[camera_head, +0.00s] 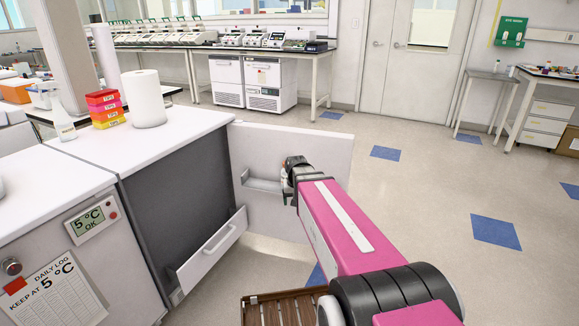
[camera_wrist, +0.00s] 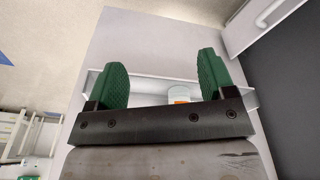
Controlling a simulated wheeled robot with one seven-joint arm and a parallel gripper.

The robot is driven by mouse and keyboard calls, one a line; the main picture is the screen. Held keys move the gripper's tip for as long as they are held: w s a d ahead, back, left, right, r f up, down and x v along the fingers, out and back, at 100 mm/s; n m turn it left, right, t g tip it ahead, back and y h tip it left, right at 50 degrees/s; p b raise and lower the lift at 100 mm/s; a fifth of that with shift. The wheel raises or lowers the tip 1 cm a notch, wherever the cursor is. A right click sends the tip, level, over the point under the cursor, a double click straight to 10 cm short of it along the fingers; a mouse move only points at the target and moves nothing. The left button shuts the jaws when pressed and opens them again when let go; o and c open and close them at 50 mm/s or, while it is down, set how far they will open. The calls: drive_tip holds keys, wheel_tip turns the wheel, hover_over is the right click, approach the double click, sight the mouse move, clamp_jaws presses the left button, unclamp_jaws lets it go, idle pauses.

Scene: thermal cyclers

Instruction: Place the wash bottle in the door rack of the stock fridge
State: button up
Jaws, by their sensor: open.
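My gripper (camera_head: 293,165) is at the inner face of the open white fridge door (camera_head: 330,150), beside its shallow door rack (camera_head: 262,184). In the wrist view my gripper (camera_wrist: 161,76) has its two green fingers wide apart, with the rack (camera_wrist: 150,87) behind them. A white bottle-like object with an orange label, likely the wash bottle (camera_wrist: 179,95), stands at the rack between the fingers, nearer the right one. It appears apart from both fingers. Its lower part is hidden by the gripper body. In the head view my gripper and arm mostly hide it.
A white counter (camera_head: 190,125) holds another white bottle (camera_head: 62,122), stacked coloured tip boxes (camera_head: 105,108) and a paper roll (camera_head: 147,98). A low panel with a handle (camera_head: 212,250) juts out below the fridge opening. A slatted brown surface (camera_head: 285,308) is in front. Floor to the right is clear.

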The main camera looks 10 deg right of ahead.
drive_tip(key=s+f+g, duration=0.1)
drive_tip(key=s+f, duration=0.1)
drive_tip(key=s, duration=0.4)
drive_tip(key=s+f, duration=0.3)
drive_tip(key=s, duration=0.4)
drive_tip(key=shift+s+f+n+g, duration=0.2)
drive_tip(key=shift+f+n+g, duration=0.15)
drive_tip(key=shift+n+g, duration=0.05)
